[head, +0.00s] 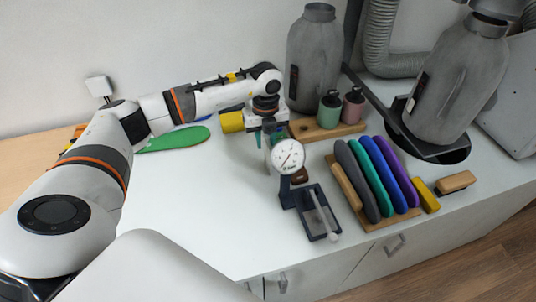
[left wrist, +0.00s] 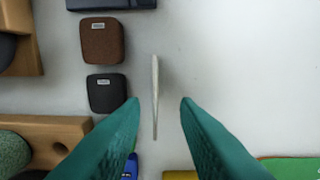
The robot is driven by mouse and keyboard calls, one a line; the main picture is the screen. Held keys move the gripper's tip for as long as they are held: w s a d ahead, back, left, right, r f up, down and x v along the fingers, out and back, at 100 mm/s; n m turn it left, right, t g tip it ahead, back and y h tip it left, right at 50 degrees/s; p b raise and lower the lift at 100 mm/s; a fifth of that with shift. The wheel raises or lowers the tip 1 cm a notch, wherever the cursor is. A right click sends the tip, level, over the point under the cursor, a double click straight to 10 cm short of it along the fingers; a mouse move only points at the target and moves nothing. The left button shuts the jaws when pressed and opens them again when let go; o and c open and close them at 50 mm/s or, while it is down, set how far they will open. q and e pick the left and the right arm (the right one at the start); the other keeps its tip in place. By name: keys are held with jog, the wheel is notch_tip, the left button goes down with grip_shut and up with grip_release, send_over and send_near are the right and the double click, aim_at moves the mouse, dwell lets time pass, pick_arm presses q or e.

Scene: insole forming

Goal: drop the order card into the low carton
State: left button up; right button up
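A thin pale strip (left wrist: 155,97), perhaps the order card seen edge-on, stands out against the white worktop in the left wrist view. My left gripper (left wrist: 160,103) is open, with its two teal fingers spread to either side of the strip's lower end. Neither finger visibly touches it. In the head view my left gripper (head: 267,138) points down behind the dial gauge, which partly hides it, and I cannot make out the card there. I cannot pick out a low carton in either view. My right gripper is not in view.
The dial gauge (head: 288,156) stands close in front of the left gripper. Brown (left wrist: 101,40) and black (left wrist: 106,93) blocks lie left of the strip. A bottle stand (head: 325,131), insole rack (head: 376,222) and green insole (head: 176,139) are around. White worktop left of the gauge is clear.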

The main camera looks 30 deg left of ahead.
pick_arm(q)
jog(key=p, duration=0.2)
send_over(268, 168)
jog(key=f, duration=0.4)
jog(key=shift+w+a+f, duration=0.15)
jog(key=shift+w+f, duration=0.05)
jog(key=shift+f, duration=0.5)
grip_shut()
